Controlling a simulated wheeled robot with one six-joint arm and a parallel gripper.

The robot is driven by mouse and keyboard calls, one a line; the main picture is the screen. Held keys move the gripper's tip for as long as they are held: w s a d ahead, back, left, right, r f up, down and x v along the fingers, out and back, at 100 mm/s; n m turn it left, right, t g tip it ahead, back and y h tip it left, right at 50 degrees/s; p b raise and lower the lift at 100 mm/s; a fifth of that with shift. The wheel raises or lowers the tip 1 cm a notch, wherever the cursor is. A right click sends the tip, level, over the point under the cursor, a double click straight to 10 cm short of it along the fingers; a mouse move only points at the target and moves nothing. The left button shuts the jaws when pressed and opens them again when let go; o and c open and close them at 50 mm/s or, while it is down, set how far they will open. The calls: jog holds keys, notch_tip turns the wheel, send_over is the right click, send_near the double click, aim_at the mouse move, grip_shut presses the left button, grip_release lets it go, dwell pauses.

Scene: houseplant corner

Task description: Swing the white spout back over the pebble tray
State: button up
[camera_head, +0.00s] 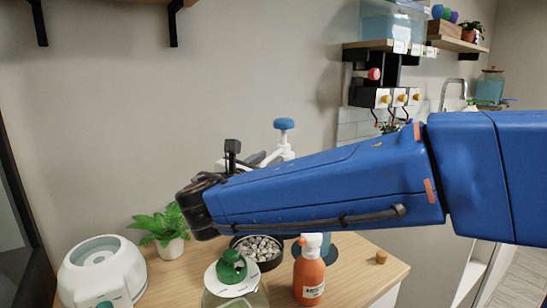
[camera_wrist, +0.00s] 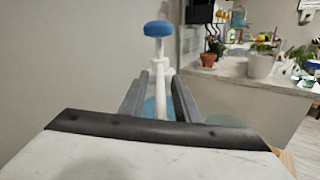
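A white upright fixture (camera_head: 284,148) with a blue round knob (camera_head: 284,124) on top shows just above my blue arm; the arm hides its lower part. The wrist view shows the knob (camera_wrist: 158,28) and the white post and spout (camera_wrist: 161,62) below it. My gripper (camera_wrist: 157,78) is open, with one grey finger on each side of the white part; I cannot tell whether either touches it. In the head view the gripper (camera_head: 262,158) is mostly hidden behind my arm. The pebble tray (camera_head: 270,266), black and round with pale stones, sits on the wooden top below my arm.
An orange spray bottle (camera_head: 309,278), a green-topped glass vessel (camera_head: 232,270), a white round device (camera_head: 100,272) and a potted fern (camera_head: 172,246) crowd around the tray. A dark blue-grey disc (camera_head: 327,252) lies right of it. Wooden top (camera_head: 365,275) is mostly clear at right.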

aim_at(273, 156)
jog(key=shift+x, duration=1.85)
